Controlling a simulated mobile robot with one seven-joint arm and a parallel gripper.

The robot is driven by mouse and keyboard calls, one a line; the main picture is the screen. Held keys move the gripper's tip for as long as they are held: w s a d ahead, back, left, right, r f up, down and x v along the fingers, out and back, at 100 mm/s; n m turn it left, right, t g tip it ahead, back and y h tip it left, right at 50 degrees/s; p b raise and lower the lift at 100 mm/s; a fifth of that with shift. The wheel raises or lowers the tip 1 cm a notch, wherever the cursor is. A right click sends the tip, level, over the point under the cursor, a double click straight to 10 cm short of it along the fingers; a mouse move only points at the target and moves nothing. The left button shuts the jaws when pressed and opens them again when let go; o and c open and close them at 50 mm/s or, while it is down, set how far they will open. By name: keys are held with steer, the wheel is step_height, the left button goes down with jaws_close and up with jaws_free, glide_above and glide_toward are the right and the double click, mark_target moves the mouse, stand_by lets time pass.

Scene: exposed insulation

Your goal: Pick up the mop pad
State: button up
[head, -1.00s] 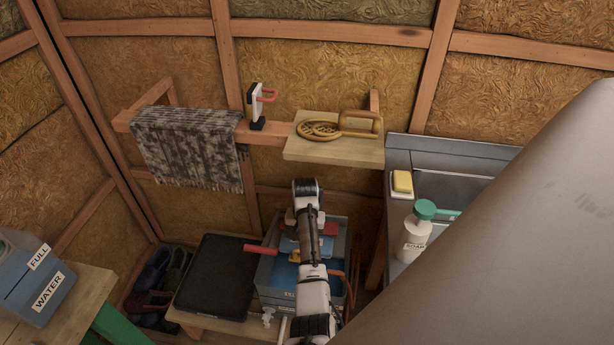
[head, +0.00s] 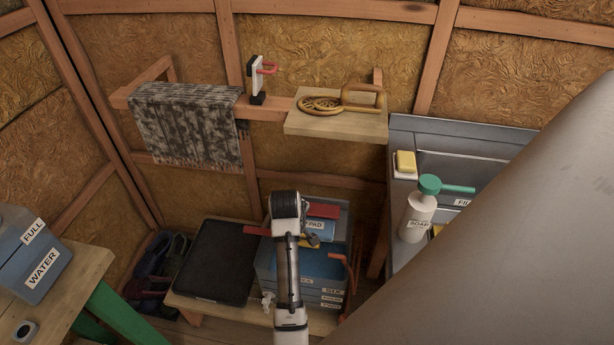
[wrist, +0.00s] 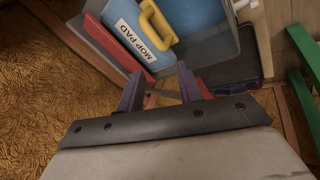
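The mop pad (wrist: 192,22) is a blue slab with a yellow handle and a white "MOP PAD" label, at the top of the wrist view. In the head view, part of the blue pad (head: 324,211) shows just right of my wrist, at the top of the blue bin (head: 278,263). My gripper (wrist: 160,82) has its two purple-grey fingers spread apart, with nothing seen between them. The fingertips are beside the pad's label end, apart from the yellow handle. In the head view my wrist hides most of the gripper.
A black case (head: 216,262) lies left of the bin on a low bench. A wooden shelf (head: 340,123) and a rail with a grey towel (head: 188,118) are above. A sink unit with a soap bottle (head: 417,215) stands at right. A red strip (wrist: 127,58) borders the pad.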

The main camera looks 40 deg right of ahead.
steer(key=s+a+r+n+t+h+b, duration=0.1)
steer(key=s+a+n+h+b, duration=0.15)
steer(key=n, duration=0.25)
steer(key=p, duration=0.2)
glide_toward(307, 228)
steer(key=a, duration=0.2)
steer(key=shift+y, duration=0.35)
steer(key=shift+s+p+x, duration=0.2)
steer(key=shift+x, duration=0.75)
steer(key=shift+s+p+x, duration=0.15)
steer(key=shift+x, duration=0.75)
steer(key=shift+s+p+x, duration=0.2)
steer(key=shift+x, duration=0.75)
steer(key=shift+d+f, duration=0.1)
steer(key=shift+f, duration=0.1)
jaws_close()
